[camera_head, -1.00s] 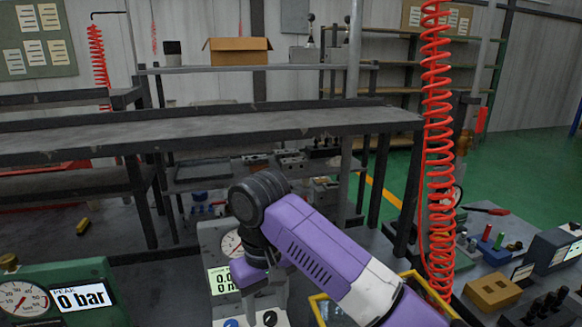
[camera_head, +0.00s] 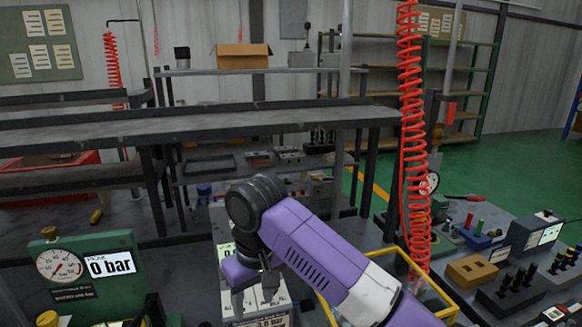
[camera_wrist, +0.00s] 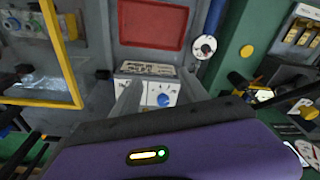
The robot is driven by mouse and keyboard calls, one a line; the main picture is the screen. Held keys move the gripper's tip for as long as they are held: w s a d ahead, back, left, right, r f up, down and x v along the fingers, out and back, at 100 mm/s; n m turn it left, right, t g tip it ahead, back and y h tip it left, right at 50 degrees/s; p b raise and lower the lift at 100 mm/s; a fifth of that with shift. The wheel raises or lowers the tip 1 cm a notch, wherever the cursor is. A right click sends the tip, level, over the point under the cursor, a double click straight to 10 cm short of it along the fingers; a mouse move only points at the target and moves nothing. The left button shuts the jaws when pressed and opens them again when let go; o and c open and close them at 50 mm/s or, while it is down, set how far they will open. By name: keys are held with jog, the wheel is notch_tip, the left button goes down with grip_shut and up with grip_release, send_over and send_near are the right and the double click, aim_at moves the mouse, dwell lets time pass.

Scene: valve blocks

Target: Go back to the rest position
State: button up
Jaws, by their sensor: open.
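My gripper (camera_head: 254,292) hangs at the end of my purple arm, in front of a grey device with a display and knobs (camera_head: 226,250), at the lower middle of the head view. It partly hides that device. In the wrist view my gripper (camera_wrist: 158,92) has its two fingers apart, with nothing seen between them but the device's white panel (camera_wrist: 148,70) and blue knob (camera_wrist: 163,100) behind. Whether the fingers touch the device cannot be told. No valve block is held.
A yellow-framed bin (camera_head: 376,262) stands right of the device, partly behind my arm. A red coiled hose (camera_head: 413,130) hangs at right. A long dark shelf (camera_head: 200,128) crosses behind.

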jog(key=w+a+r+t+y, duration=0.1)
jog(key=a+r+t+y, duration=0.1)
jog(key=a+t+y, duration=0.3)
jog(key=w+a+r+t+y, duration=0.1)
jog(key=w+a+r+y, duration=0.15)
jog(key=a, duration=0.45)
jog(key=s+d+f+m+t+h, duration=0.2)
jog(key=s+d+f+m+t, duration=0.3)
jog(key=s+d, duration=0.65)
jog(key=s+d+m+t+h, duration=0.3)
jog(key=s+d+t, duration=0.5)
jog(key=d, duration=0.7)
jog(key=s+d+f+g+h, duration=0.1)
jog(key=s+d, duration=0.3)
jog(key=s, duration=0.5)
jog(key=s+d+f+g+h, duration=0.1)
jog(key=s+d, duration=0.3)
jog(key=s, duration=0.5)
jog(key=s+d+f+g+h, duration=0.1)
jog(key=s+d+f+g, duration=0.2)
jog(key=s, duration=0.6)
jog(key=shift+d+n, duration=0.4)
jog(key=shift+d, duration=0.6)
jog(key=shift+f+h, duration=0.1)
jog(key=shift+h, duration=0.15)
